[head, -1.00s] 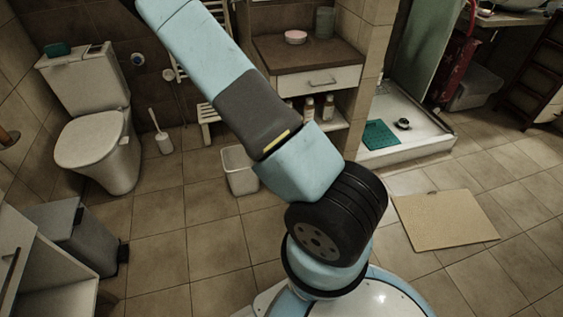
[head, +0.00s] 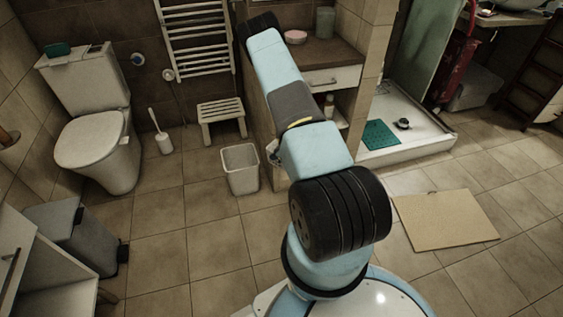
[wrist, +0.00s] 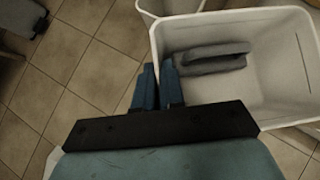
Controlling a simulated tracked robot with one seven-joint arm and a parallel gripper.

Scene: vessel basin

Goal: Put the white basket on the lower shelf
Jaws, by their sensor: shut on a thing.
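The white basket (wrist: 285,85) fills the right of the wrist view, with a grey folded item lying inside it. My gripper (wrist: 157,88) is shut on the basket's left wall, one blue finger on each side of the rim. In the head view the basket and my gripper's fingers are hidden behind my arm. The open lower shelf (head: 342,117) lies under the drawer of the brown-topped cabinet; my arm covers most of it, and a bottle shows there.
A white bin (head: 240,168) stands on the floor left of my arm; it shows at the wrist view's top (wrist: 170,8). A white stool (head: 221,112) stands behind it. A beige mat (head: 445,220) lies on the right floor. A grey pedal bin (head: 75,240) stands at the left.

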